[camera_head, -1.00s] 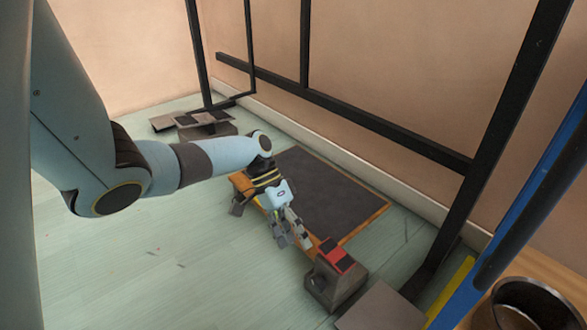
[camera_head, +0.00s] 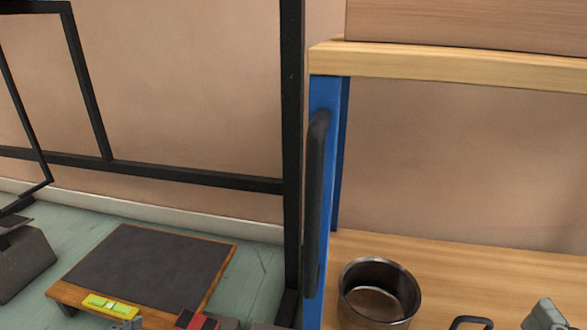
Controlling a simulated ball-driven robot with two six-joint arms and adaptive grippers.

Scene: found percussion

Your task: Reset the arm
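The task names no object, only an arm. A small grey tip at the bottom edge, in front of the low dark board (camera_head: 150,262), looks like part of my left gripper (camera_head: 129,324). The rest of that arm is out of view. A grey piece at the bottom right, over the wooden shelf, looks like part of my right gripper (camera_head: 545,314). Both are cut off by the frame, so I cannot see whether their fingers are open or hold anything.
A metal pot (camera_head: 378,292) stands on the wooden lower shelf (camera_head: 450,268), with a black handle (camera_head: 469,322) near it. A blue post (camera_head: 320,150) and black frame post (camera_head: 291,130) stand left of the shelf. A yellow-green piece (camera_head: 110,306) lies at the board's front edge, with a red-and-black block (camera_head: 197,321) nearby.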

